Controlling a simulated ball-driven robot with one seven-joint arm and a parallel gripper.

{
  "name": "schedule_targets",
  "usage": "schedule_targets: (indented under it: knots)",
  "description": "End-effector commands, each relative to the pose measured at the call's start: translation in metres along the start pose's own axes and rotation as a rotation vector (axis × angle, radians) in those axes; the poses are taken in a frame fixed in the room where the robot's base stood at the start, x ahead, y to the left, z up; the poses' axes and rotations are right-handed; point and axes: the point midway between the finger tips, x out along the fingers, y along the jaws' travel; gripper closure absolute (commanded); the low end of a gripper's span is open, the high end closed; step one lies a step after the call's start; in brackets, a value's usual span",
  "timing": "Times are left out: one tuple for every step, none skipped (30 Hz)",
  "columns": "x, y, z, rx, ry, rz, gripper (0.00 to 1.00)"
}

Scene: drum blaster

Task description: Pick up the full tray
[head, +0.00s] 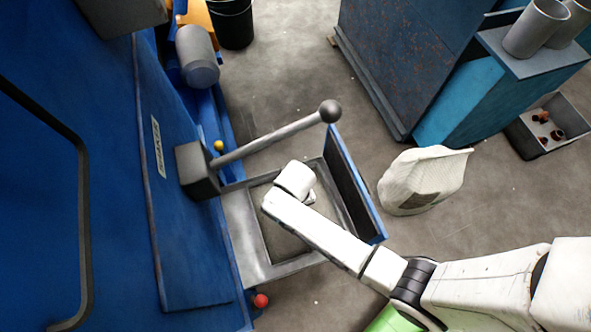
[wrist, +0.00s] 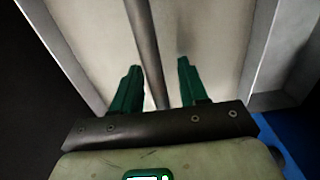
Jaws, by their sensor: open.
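A grey, square-framed tray (head: 247,243) sits at the blue machine's side, with a flat grey-brown surface inside its frame. I cannot tell whether that surface is a load or the bare bottom. A dark bar (wrist: 146,50) runs across the pale surface in the wrist view. My gripper (wrist: 156,75) has two green fingers, spread apart, with the bar between them; neither finger clearly touches it. In the head view my white wrist is over the tray and hides part of it and the fingers.
A lever with a ball knob (head: 330,111) reaches over the tray's far side. An upright blue-edged panel (head: 352,185) stands at its right. A white sack (head: 424,180) is on the floor beyond. A grey bin (head: 571,128) with small brown parts stands at far right.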

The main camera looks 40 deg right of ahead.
Motion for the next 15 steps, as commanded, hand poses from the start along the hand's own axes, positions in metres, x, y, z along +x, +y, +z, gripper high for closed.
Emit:
schedule_targets:
  knots:
    - [0.0006,-0.0002,-0.0003,0.000,0.001,0.000,0.57]
    - [0.0005,-0.0002,-0.0003,0.000,0.001,-0.001,0.57]
    - [0.0003,-0.0002,-0.0003,0.000,0.001,-0.001,0.57]
    - [0.0002,-0.0002,-0.0003,0.000,0.001,-0.001,0.57]
    - [0.0002,-0.0002,-0.0003,0.000,0.001,-0.001,0.57]
    - [0.0002,-0.0002,-0.0003,0.000,0.001,-0.001,0.57]
    - [0.0001,-0.0002,-0.0003,0.000,0.001,-0.001,0.60]
    - [0.0001,-0.0002,-0.0003,0.000,0.001,-0.001,0.63]
    - [0.0001,-0.0002,-0.0002,0.000,0.001,-0.001,0.66]
    - [0.0001,-0.0002,-0.0002,0.000,0.001,-0.001,0.69]
    - [0.0001,-0.0002,-0.0002,0.000,0.001,-0.001,0.72]
    - [0.0001,-0.0002,-0.0002,0.000,0.001,0.000,0.76]
    - [0.0001,-0.0002,-0.0002,0.000,0.001,0.000,0.79]
    - [0.0001,-0.0002,-0.0002,0.000,0.001,0.000,0.82]
    - [0.0001,-0.0002,-0.0002,0.000,0.001,0.000,0.86]
